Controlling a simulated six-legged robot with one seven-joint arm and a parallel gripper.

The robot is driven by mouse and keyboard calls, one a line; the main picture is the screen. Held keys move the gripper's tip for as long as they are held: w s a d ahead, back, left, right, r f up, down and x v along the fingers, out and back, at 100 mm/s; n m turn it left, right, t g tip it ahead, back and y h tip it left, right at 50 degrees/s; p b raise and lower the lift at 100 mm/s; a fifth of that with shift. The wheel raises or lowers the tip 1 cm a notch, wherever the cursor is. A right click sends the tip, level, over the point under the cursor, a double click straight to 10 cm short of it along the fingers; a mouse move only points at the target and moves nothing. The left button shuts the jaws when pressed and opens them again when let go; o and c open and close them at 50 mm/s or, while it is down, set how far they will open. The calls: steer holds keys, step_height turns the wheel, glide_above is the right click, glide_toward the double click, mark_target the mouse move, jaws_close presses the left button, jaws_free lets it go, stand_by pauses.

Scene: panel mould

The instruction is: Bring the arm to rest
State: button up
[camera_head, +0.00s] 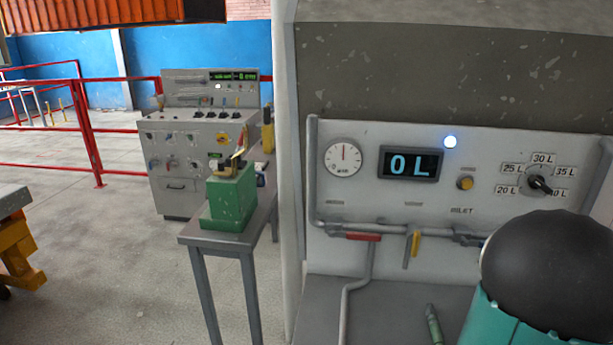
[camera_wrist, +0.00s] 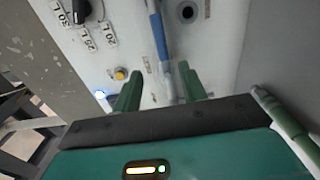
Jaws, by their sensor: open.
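My gripper (camera_wrist: 160,80) shows in the wrist view as two green fingers, apart and with nothing seen held between them. It faces the white panel, with a blue-handled part (camera_wrist: 158,35) beyond the gap between the fingers. I cannot tell whether a finger touches anything. In the head view my arm, a dark dome over a teal link, fills the lower right and covers part of the panel (camera_head: 480,150). A small green piece at the bottom there may be a fingertip.
The panel carries a gauge (camera_head: 343,157), a display (camera_head: 410,164) reading "0 L", a lit blue-white lamp (camera_head: 450,141), a yellow button (camera_head: 465,183) and a black knob (camera_head: 539,184) near 40 L. Red (camera_head: 362,236) and yellow (camera_head: 416,243) valve handles sit on pipes below. A green block (camera_head: 230,200) stands left.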

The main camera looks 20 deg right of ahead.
steer(key=w+a+r+m+g+y, duration=0.1)
steer(key=w+a+r+m+g, duration=0.15)
steer(key=w+a+m, duration=0.4)
steer(key=w+a+r+m+g+y, duration=0.25)
steer(key=w+a, duration=0.45)
steer(key=a, duration=0.5)
steer(key=s+a+m+g+y, duration=0.1)
steer(key=s+a+y, duration=0.1)
steer(key=a, duration=0.7)
steer(key=s+a+m+g+y, duration=0.1)
steer(key=s+a, duration=0.4)
steer(key=a, duration=0.5)
steer(key=s+a+m+g+y, duration=0.1)
steer(key=s+a, duration=0.3)
steer(key=a, duration=0.5)
steer(key=shift+s+a+g+y, duration=0.2)
steer(key=shift+a+g+y, duration=0.15)
steer(key=shift+g+y, duration=0.55)
